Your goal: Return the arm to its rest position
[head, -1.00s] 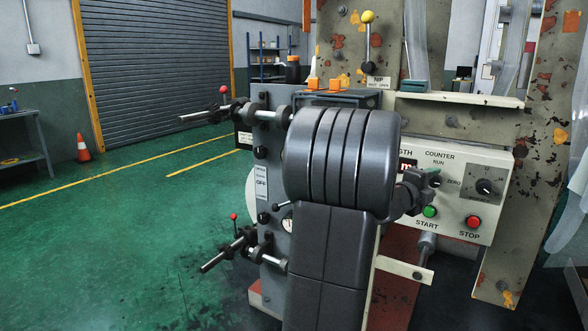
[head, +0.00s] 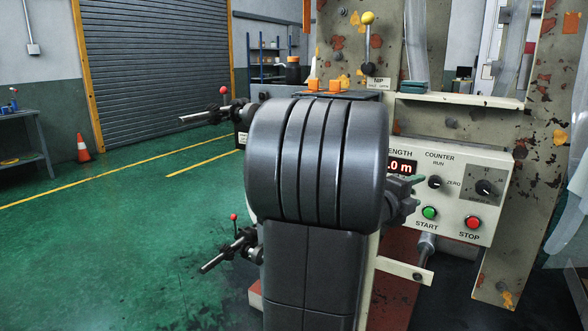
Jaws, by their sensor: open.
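My dark arm fills the middle of the head view, its thick ribbed joint in front of the machine. My gripper (head: 408,190) shows only in part at the joint's right edge, in front of the control panel's left side. It has a green tip and looks empty, its jaws open. The rest of it is hidden behind the arm.
The control panel (head: 462,160) with green START (head: 429,213) and red STOP (head: 473,222) buttons is close on the right. Red-tipped levers (head: 236,240) stick out on the left. A yellow-knobbed lever (head: 367,40) stands above. Green floor (head: 120,240) is open at left.

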